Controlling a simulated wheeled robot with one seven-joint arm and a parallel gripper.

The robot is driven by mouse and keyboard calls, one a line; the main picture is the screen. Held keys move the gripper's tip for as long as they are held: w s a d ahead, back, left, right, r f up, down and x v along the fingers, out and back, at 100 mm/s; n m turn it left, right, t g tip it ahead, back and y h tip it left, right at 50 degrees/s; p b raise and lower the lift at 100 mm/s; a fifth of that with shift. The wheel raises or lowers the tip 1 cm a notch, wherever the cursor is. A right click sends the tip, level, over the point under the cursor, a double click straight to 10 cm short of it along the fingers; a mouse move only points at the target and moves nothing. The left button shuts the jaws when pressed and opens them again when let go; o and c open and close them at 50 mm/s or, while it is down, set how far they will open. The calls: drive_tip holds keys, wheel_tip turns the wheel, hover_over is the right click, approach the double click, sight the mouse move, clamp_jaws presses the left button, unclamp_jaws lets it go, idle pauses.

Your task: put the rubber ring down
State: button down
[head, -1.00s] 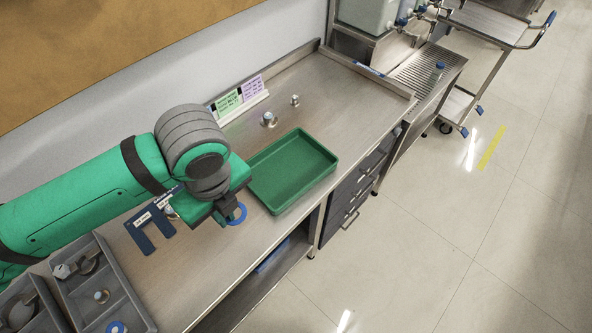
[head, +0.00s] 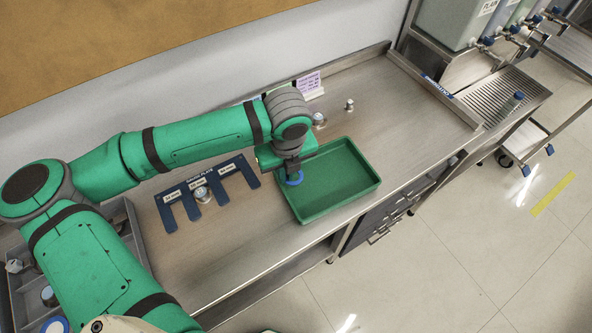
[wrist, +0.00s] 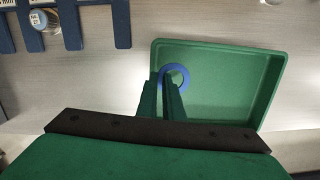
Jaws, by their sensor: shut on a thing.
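The blue rubber ring (head: 294,179) is held in my gripper (head: 292,171), over the left part of the green tray (head: 366,189) in the head view. In the wrist view the ring (wrist: 178,72) stands out between the tips of my gripper (wrist: 170,84), which is shut on it. The tray (wrist: 268,85) lies beneath and beyond it, and its floor is empty. I cannot tell how high the ring is above the tray floor.
A dark blue slotted plate (head: 232,168) with labels lies on the steel bench left of the tray, a small metal-and-glass piece (head: 202,194) in one slot. Small metal parts (head: 349,105) stand behind the tray. A grey compartment bin (head: 133,236) is at the left. The bench right of the tray is clear.

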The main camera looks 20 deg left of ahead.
drive_tip(key=shift+w+d+f, duration=0.1)
drive_tip(key=shift+w+f, duration=0.4)
drive_tip(key=shift+f, duration=0.2)
wheel_tip(320, 180, down, 3)
drive_tip(key=shift+w+f, duration=0.1)
drive_tip(key=shift+w, duration=0.05)
drive_tip(key=shift+d, duration=0.1)
drive_tip(key=shift+f, duration=0.1)
drive_tip(key=c, duration=2.3)
unclamp_jaws()
drive_tip(key=shift+o, duration=0.6)
